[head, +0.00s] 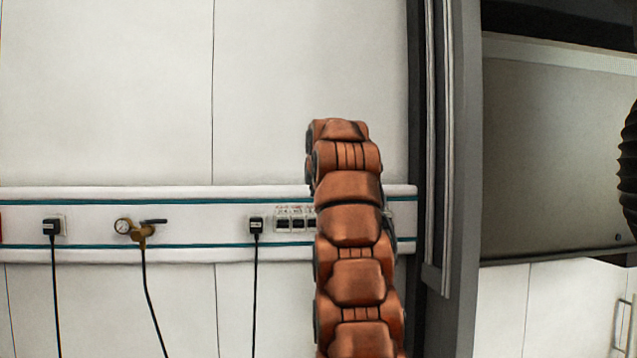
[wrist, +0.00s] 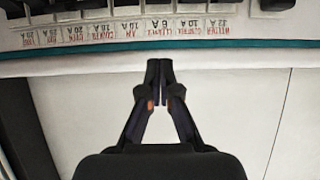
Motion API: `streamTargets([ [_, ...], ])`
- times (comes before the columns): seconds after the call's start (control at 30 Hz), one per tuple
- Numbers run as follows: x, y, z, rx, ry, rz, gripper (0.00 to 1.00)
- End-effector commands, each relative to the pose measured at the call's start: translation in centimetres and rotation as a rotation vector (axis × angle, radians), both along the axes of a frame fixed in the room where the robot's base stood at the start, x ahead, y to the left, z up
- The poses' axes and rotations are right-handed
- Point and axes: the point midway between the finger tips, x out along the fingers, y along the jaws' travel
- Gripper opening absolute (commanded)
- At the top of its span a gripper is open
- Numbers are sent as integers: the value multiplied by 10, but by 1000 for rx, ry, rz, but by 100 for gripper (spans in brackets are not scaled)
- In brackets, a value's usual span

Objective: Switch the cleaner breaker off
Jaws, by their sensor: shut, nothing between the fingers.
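In the wrist view a row of dark breakers (wrist: 125,8) runs along the top edge, partly cut off, with upside-down labels below it. The label that reads like CLEANER 6A (wrist: 161,25) is near the middle, and the breaker at that label (wrist: 159,7) is only partly in view. I cannot tell its lever position. My gripper (wrist: 159,66) is shut and empty, its tips apart from the breakers in the picture, just below the teal stripe and roughly in line with the cleaner label. In the head view my arm hides the gripper and part of the breaker row (head: 297,223).
The white wall rail (head: 190,222) carries a black plug (head: 256,226) left of the breakers, a gauge with a brass valve (head: 138,230) and another black plug (head: 52,228). Cables hang below. A dark upright frame (head: 462,150) stands right of my arm.

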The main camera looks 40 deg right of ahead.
Motion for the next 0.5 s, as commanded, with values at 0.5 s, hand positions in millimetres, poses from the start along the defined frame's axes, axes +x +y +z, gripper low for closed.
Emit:
streamTargets([
  [0.5,24,-19,-40,0,0,0,0],
])
